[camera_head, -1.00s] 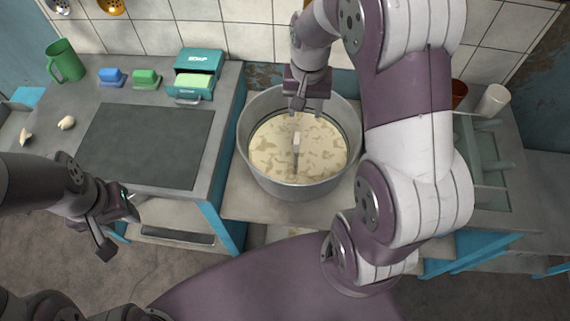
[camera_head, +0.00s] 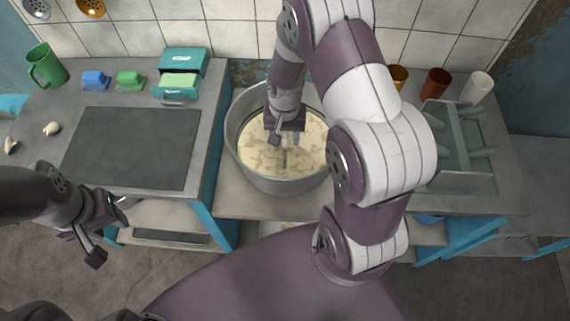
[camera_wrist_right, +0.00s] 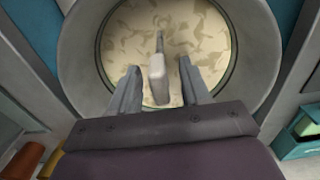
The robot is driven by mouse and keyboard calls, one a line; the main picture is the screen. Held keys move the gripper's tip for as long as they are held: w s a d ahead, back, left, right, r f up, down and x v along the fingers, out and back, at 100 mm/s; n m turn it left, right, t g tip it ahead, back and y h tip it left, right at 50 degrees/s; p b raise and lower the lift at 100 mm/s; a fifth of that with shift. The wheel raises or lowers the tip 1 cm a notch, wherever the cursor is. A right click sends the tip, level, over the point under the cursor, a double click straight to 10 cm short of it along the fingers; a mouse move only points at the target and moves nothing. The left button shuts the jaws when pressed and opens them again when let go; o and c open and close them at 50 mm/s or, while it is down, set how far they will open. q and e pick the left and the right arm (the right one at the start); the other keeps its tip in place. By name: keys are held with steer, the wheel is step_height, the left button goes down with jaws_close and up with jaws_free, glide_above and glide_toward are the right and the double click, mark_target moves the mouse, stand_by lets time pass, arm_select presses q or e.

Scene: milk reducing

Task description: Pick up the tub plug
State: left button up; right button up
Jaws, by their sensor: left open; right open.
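The grey metal tub (camera_head: 236,150) holds a cream, blotchy liquid (camera_head: 310,130) and also fills much of the right wrist view (camera_wrist_right: 85,50). The tub plug, a pale upright handle with a thin dark rod, stands in the liquid (camera_head: 284,158). In the right wrist view the plug (camera_wrist_right: 158,80) lies between the two fingers, with gaps on both sides. My right gripper (camera_head: 282,136) is open, pointing down into the tub over the plug. The plug's lower end is hidden in the liquid. My left gripper (camera_head: 112,230) is open and empty at the lower left, away from the tub.
A counter with a dark panel (camera_head: 135,148), a green soap box (camera_head: 180,75), two sponges and a green mug (camera_head: 46,68) is left of the tub. A dish rack (camera_head: 460,150) and several cups are on the right. The tiled wall is behind.

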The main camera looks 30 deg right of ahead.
steer(key=shift+r, duration=0.1)
jaws_close()
steer(key=shift+r, duration=0.1)
